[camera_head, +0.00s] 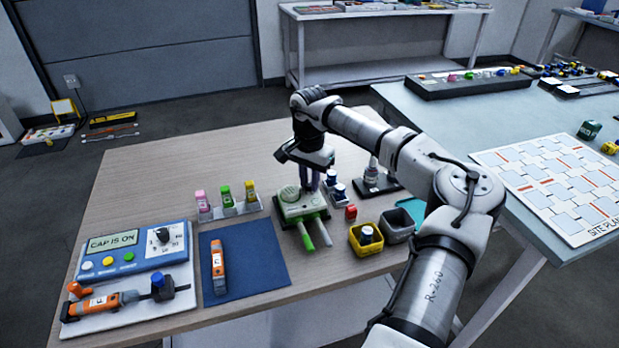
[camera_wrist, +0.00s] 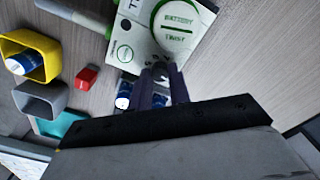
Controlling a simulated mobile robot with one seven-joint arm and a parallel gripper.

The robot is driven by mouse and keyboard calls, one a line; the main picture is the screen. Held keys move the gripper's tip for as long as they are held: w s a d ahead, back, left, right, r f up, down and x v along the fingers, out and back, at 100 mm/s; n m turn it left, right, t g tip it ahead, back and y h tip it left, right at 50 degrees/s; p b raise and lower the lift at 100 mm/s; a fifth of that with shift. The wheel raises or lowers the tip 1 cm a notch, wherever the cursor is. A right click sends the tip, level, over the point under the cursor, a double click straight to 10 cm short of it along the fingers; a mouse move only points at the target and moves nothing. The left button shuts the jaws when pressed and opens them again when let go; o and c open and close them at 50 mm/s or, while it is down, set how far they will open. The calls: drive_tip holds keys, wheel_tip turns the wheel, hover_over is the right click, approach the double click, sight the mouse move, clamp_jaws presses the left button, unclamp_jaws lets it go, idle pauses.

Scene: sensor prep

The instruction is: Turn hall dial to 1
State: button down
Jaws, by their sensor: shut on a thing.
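A blue panel (camera_head: 132,250) with a screen reading "CAP IS ON" stands at the table's left in the head view. A black dial (camera_head: 163,236) with a white pointer sits at its upper right; its markings are too small to read surely. My gripper (camera_head: 318,184) is far to the right of it, pointing down beside a pale green device (camera_head: 303,208). In the wrist view, my gripper (camera_wrist: 158,72) has its fingers close together by this device (camera_wrist: 140,25), whose round cap reads "BATTERY TWIST". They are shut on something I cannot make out.
Blue-and-white cylinders (camera_wrist: 125,104) lie close to my fingers. A red block (camera_wrist: 86,77), a yellow bin (camera_head: 366,248) and a grey bin (camera_head: 397,232) are near. Three small bottles (camera_head: 226,200), a blue mat (camera_head: 250,280) and an orange tool (camera_head: 218,262) lie leftward.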

drive_tip(key=shift+n, duration=0.6)
drive_tip(key=c, duration=1.6)
unclamp_jaws()
drive_tip(key=shift+o, duration=0.2)
drive_tip(key=shift+r, duration=0.1)
wheel_tip(320, 180, up, 14)
drive_tip(key=b, duration=0.1)
drive_tip(key=shift+f, duration=0.2)
